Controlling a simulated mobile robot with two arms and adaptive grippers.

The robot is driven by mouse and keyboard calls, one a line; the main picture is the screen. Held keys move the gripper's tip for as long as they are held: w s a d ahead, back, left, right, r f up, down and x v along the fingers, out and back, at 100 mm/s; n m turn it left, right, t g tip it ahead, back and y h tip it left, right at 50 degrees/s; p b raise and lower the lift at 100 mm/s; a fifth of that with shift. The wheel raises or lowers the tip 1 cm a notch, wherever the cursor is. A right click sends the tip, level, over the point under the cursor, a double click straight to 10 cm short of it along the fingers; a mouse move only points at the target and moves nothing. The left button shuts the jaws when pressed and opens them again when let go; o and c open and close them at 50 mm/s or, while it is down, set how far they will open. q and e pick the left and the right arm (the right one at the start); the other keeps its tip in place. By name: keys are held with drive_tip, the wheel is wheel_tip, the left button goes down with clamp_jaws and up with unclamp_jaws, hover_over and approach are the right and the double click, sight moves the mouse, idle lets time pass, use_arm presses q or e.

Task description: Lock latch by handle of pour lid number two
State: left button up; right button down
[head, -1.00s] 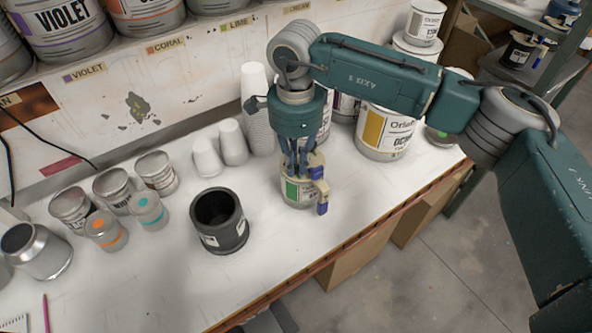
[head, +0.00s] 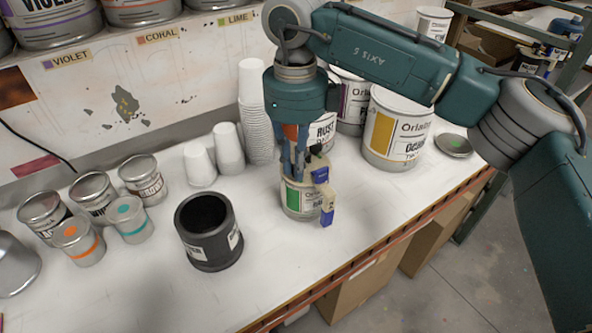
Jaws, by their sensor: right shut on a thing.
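A small tin with a green label (head: 294,200) stands upright on the white bench. A cream pour lid with blue parts (head: 321,178) sits on top of it. Its cream spout-like part and a blue piece (head: 327,216) project at the tin's right front side. My right gripper (head: 293,174) points straight down onto the lid from above, its fingers shut on it. The fingers hide much of the lid's top, so I cannot tell exactly which part is held or how the latch sits. My left gripper is out of view.
A black open pot (head: 209,232) stands left of the tin. White paper cups (head: 199,166) and small tins (head: 94,195) stand farther left. A large tin with a yellow label (head: 395,130) is behind right. The bench's front edge (head: 380,235) is close by.

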drive_tip(key=shift+m+b, duration=0.6)
drive_tip(key=shift+m, duration=0.5)
drive_tip(key=c, duration=1.7)
unclamp_jaws()
drive_tip(key=shift+c, duration=0.2)
drive_tip(key=shift+r, duration=0.2)
wheel_tip(320, 180, up, 8)
drive_tip(key=shift+f, duration=0.15)
